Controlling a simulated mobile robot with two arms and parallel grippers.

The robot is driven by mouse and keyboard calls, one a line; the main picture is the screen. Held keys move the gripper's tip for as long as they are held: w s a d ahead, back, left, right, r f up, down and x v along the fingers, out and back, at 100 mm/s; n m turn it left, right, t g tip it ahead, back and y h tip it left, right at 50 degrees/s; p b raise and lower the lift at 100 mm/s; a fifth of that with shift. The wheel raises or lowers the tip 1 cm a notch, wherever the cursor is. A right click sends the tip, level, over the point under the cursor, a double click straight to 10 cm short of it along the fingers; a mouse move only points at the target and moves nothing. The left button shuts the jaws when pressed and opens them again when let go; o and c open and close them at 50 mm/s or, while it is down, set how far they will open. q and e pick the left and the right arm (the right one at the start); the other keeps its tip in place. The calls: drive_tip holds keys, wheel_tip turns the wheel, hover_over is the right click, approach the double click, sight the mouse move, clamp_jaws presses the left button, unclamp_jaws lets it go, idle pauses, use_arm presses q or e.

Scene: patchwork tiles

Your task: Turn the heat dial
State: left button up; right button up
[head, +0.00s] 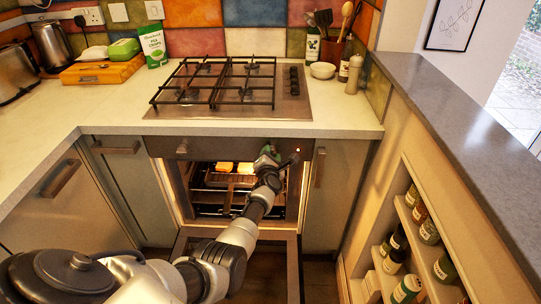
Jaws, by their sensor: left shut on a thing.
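The oven (179,190) is built in under the hob, with a dark control panel (215,147) along its top. My left arm reaches up from the bottom left to the right half of this panel. My left gripper (291,158) is at the panel's right end, shut on the heat dial there, which the gripper mostly hides. Another small knob (182,146) shows at the panel's left end. I cannot read the dial's setting. My right gripper is not in view.
The oven door (288,262) hangs open below my arm. The gas hob (290,105) is above, cabinets flank the oven, and a jar shelf (428,265) stands at right.

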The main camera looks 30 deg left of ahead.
use_arm(q)
drive_tip(key=m, duration=0.5)
drive_tip(key=shift+r+p, duration=0.1)
drive_tip(key=shift+p, duration=0.3)
drive_tip(key=m, duration=0.5)
drive_tip(key=shift+d+y+p, duration=0.1)
drive_tip(key=shift+y+p, duration=0.2)
drive_tip(key=shift+y, duration=0.1)
drive_tip(key=m, duration=0.4)
drive_tip(key=shift+w+m+g, duration=0.1)
drive_tip(key=shift+m+g, duration=0.2)
drive_tip(key=shift+m, duration=0.1)
drive_tip(key=m, duration=0.5)
drive_tip(key=shift+y, duration=0.4)
drive_tip(key=m, duration=0.4)
drive_tip(key=shift+d+m, duration=0.1)
drive_tip(key=shift+m, duration=0.3)
drive_tip(key=m, duration=0.5)
drive_tip(key=shift+f+t+b, duration=0.2)
drive_tip(key=shift+t+b, duration=0.2)
drive_tip(key=m+b, duration=0.1)
drive_tip(key=m, duration=0.9)
drive_tip(key=shift+t+b, duration=0.3)
drive_tip(key=shift+b, duration=0.05)
drive_tip(key=shift+m, duration=0.5)
